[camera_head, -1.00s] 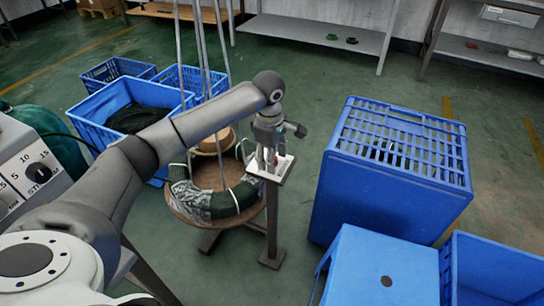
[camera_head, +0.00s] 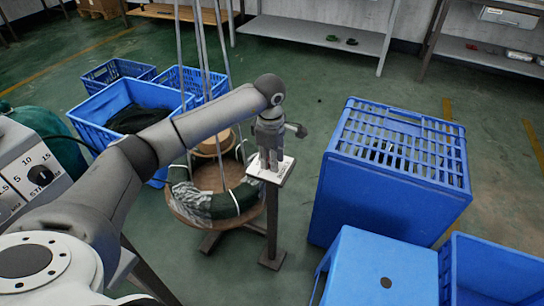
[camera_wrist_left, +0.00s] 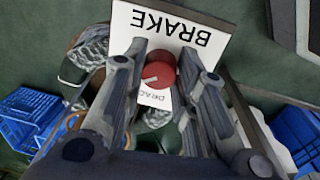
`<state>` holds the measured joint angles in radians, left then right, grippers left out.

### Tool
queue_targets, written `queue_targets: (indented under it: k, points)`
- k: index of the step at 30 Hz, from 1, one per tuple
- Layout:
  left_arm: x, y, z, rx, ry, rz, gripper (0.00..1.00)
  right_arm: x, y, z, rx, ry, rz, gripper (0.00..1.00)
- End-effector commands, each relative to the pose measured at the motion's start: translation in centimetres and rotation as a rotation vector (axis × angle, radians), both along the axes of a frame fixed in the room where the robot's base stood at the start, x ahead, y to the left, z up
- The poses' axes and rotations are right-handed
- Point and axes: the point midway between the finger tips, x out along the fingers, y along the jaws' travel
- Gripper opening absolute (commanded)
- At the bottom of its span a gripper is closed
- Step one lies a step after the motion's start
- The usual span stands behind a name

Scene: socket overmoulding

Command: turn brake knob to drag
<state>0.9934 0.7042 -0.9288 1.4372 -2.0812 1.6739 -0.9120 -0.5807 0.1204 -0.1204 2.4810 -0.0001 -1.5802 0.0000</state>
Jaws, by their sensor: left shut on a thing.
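The red brake knob (camera_wrist_left: 161,69) sits on a white plate marked BRAKE (camera_wrist_left: 205,28), with a DRAG label (camera_wrist_left: 152,98) partly visible beside it in the left wrist view. A pale pointer mark on the knob points toward the picture's lower left, near the DRAG label. My left gripper (camera_wrist_left: 160,74) has its fingers on both sides of the knob and is shut on it. In the head view my left gripper (camera_head: 268,158) points down onto the plate (camera_head: 283,172) on top of a post, and its fingers hide the knob. My right gripper is not in view.
A round wooden stand with a green and grey coil (camera_head: 232,203) is just left of the post. A large blue crate (camera_head: 385,205) stands to the right, with clear floor between. Blue bins (camera_head: 98,137) are behind my left arm. Thin poles rise above the coil.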

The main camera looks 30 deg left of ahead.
Motion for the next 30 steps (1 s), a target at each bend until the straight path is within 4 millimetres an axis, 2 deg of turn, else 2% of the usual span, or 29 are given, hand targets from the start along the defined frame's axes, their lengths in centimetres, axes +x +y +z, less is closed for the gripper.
queue_targets:
  k: [9, 18, 30]
  points:
    - [0.0, 0.0, 0.3, 0.001, 0.0, 0.268, 0.03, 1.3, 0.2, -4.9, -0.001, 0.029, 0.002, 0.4]
    - [0.1, -0.1, 0.3, 0.001, 0.0, 0.549, 0.03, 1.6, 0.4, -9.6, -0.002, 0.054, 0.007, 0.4]
    - [0.2, -0.2, 0.2, -0.001, -0.001, 0.833, 0.03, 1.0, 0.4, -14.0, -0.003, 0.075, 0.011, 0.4]
